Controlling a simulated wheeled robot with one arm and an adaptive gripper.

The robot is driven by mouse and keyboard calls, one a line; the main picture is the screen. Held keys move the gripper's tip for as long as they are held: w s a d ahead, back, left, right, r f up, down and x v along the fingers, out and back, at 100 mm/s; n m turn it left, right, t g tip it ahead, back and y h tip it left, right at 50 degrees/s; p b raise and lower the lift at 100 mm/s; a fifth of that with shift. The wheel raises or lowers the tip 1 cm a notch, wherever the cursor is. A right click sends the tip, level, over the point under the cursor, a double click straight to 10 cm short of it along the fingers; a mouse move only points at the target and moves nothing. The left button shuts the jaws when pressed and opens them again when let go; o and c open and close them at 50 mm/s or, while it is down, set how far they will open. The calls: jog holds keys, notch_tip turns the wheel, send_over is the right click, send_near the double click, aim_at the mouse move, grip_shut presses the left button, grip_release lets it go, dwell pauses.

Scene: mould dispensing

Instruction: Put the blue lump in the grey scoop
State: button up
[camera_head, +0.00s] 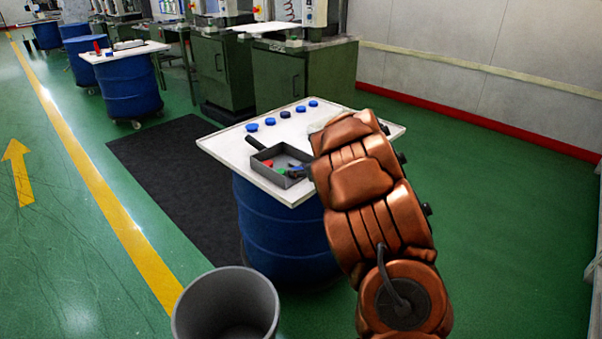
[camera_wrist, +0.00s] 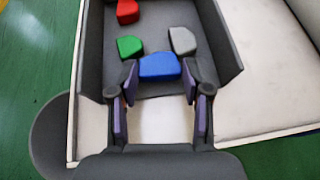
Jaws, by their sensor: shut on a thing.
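The grey scoop (camera_head: 266,176) lies on the white tabletop (camera_head: 232,152), its handle pointing to the back left. The wrist view shows its side wall (camera_wrist: 92,55) and open end. The blue lump (camera_wrist: 160,67) is between the fingertips of my gripper (camera_wrist: 158,82), which is shut on it. It is over the scoop floor near the open end; I cannot tell whether it touches the floor. A green lump (camera_wrist: 130,47), a grey lump (camera_wrist: 182,40) and a red lump (camera_wrist: 128,11) lie in the scoop. In the head view my arm partly hides the gripper.
Several blue and dark round caps (camera_head: 270,121) stand in a row along the tabletop's back edge. The top rests on a blue drum (camera_head: 285,235). A grey bin (camera_head: 228,305) stands in front on the floor. Green machine cabinets (camera_head: 290,75) are behind.

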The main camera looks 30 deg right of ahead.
jog(key=shift+f, duration=0.25)
jog(key=shift+f, duration=0.1)
jog(key=o, duration=0.8)
jog(key=shift+r, duration=0.25)
jog(key=shift+s+d+r, duration=0.1)
jog(key=shift+s, duration=0.25)
jog(key=v, duration=1.1)
jog(key=shift+s, duration=0.1)
jog(key=shift+r, duration=0.1)
